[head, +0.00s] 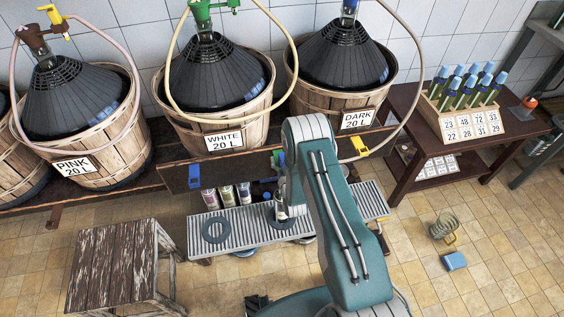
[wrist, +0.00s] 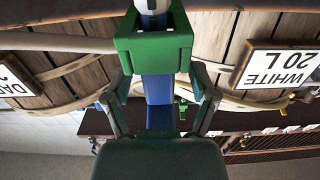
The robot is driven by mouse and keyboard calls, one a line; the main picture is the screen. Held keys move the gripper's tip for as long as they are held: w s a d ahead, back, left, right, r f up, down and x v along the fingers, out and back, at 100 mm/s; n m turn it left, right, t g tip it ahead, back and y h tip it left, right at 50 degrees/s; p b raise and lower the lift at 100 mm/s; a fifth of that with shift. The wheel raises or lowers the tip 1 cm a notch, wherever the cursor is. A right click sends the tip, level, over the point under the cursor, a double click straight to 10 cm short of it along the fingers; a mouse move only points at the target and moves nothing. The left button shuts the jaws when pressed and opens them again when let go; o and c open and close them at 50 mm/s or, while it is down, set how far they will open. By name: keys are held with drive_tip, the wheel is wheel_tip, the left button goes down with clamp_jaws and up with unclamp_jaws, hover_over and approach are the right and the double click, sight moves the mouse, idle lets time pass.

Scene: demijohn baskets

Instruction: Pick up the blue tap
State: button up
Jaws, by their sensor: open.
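The blue tap (head: 278,159) shows in the head view as a small blue piece at the shelf front, below the WHITE basket and just left of my arm. In the wrist view a blue upright part (wrist: 158,88) lies between the fingers of my gripper (wrist: 160,82), with a green block around its far end. I cannot tell whether the fingers touch it. The gripper is open, its fingers spread on either side. In the head view my arm hides much of the gripper.
A yellow tap (head: 360,147) hangs at the right. Large baskets (head: 214,110) stand behind.

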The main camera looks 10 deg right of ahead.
clamp_jaws()
drive_tip(key=shift+r, duration=0.1)
drive_tip(key=shift+r, duration=4.95)
